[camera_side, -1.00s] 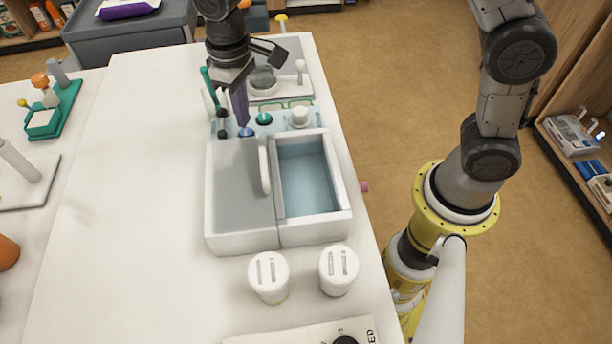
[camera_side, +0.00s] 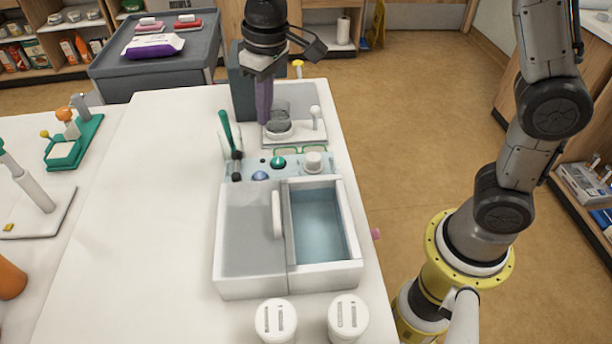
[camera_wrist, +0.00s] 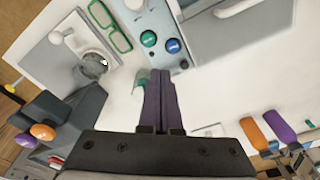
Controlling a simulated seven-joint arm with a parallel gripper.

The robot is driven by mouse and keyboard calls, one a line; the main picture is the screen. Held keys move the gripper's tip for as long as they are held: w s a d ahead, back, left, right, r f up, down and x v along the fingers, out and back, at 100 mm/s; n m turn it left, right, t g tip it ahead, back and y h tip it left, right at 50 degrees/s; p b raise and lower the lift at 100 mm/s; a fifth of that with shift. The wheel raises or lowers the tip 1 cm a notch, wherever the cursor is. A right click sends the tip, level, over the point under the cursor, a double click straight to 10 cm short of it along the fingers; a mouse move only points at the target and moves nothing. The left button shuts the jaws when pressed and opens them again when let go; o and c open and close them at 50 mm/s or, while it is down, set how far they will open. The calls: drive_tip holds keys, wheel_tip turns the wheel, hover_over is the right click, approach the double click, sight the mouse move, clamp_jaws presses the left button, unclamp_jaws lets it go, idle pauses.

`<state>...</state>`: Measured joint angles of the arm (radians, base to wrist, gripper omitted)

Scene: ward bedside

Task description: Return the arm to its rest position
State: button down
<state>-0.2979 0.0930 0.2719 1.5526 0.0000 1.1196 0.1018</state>
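My gripper (camera_side: 264,118) hangs pointing down over the far part of the white table (camera_side: 140,190). It is above and behind the two-part white box (camera_side: 250,282), near the small stand with a round glass-like piece (camera_side: 279,125). In the wrist view its two purple fingers (camera_wrist: 160,78) lie together with nothing visible between them. The wrist view looks down on the table, and the fingertips appear clear of the things around them.
Two white lidded jars (camera_side: 276,320) (camera_side: 347,317) are at the front. A green rack (camera_side: 75,150) is on the left. The table's left-middle is clear.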

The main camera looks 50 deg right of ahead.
drive_tip(key=s+d+r+m+t, duration=0.2)
drive_tip(key=s+d+r+t, duration=0.1)
drive_tip(key=s+d+r, duration=0.7)
drive_tip(key=s+d+f, duration=0.1)
drive_tip(key=s+f, duration=0.3)
drive_tip(key=s, duration=0.2)
drive_tip(key=s+d+f+t, duration=0.1)
drive_tip(key=s+f, duration=0.3)
drive_tip(key=s, duration=0.3)
drive_tip(key=shift+s+f, duration=0.2)
drive_tip(key=shift+d, duration=0.1)
